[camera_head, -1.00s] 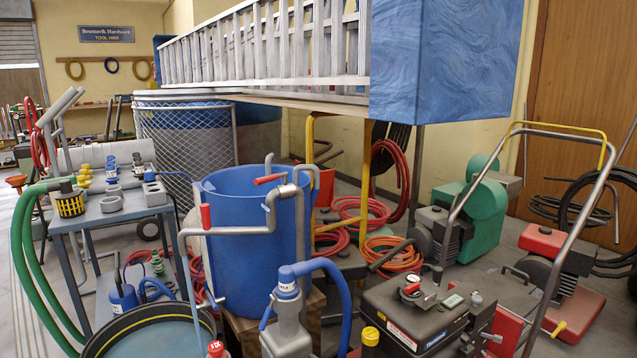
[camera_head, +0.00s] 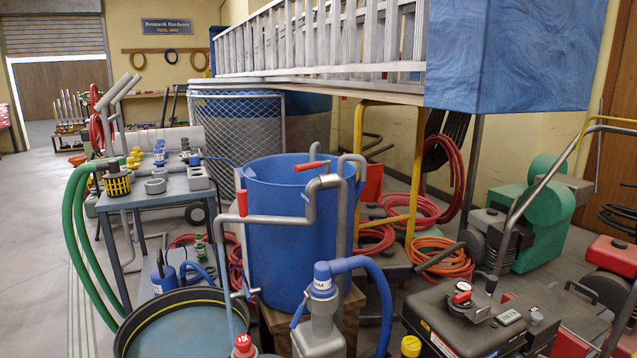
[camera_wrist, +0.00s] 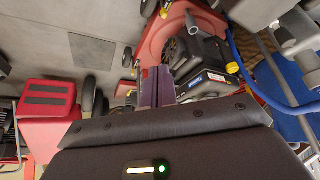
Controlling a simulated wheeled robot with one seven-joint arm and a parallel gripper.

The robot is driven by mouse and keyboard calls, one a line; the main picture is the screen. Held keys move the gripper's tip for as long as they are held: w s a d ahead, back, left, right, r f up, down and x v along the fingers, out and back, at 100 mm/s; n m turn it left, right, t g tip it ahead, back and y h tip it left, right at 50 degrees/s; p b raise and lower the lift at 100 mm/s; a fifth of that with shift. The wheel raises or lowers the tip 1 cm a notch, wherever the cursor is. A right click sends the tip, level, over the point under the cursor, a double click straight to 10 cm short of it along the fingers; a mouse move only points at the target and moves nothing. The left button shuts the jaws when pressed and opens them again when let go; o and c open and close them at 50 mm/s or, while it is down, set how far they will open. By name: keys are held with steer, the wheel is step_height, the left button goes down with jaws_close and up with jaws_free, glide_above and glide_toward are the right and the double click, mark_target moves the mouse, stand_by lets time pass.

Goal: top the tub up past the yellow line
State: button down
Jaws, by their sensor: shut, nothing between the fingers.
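The round, dark-rimmed tub (camera_head: 133,327) stands at the lower left of the head view, cut off by the bottom edge. A yellow line (camera_head: 180,299) runs around its inner wall, and the blue-grey water surface (camera_head: 170,335) lies below it. A grey pipe (camera_head: 280,219) with a red lever (camera_head: 243,203) comes from the blue barrel (camera_head: 275,260). A thin pale-blue stream hangs from its spout toward the tub's right side; where it lands is hard to tell. My gripper (camera_wrist: 157,86) shows only in the wrist view, shut and empty, apart from the tub.
A second red lever (camera_head: 312,165) lies level at the barrel's top. A grey hand pump (camera_head: 320,325) with a blue hose stands in front. A small table (camera_head: 140,197) is at left, a black machine (camera_head: 455,320) at lower right. Open floor lies at far left.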

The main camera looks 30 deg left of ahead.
steer(key=w+a+r+n+t+y+b, duration=0.1)
steer(key=w+a+r+t, duration=0.25)
steer(key=w, duration=0.45)
steer(key=w+a+r+n+t, duration=0.1)
steer(key=w+a+r+t, duration=0.15)
steer(key=w+r, duration=0.35)
steer(key=w+a+r+n+t+y+b, duration=0.1)
steer(key=w+a+r+t, duration=0.2)
steer(key=w, duration=0.6)
steer(key=n+g+y+b, duration=0.1)
steer(key=n+g+y, duration=0.5)
steer(key=n+y, duration=0.7)
glide_toward(309, 169)
steer(key=w+a+m+y, duration=0.1)
steer(key=a, duration=0.1)
steer(key=w+a+m+y+p, duration=0.1)
steer(key=a, duration=0.1)
steer(key=w+a+f+y, duration=0.1)
steer(key=a, duration=0.1)
steer(key=shift+w+m+p, duration=0.3)
steer(key=shift+m+p, duration=0.1)
steer(key=shift+f, duration=0.1)
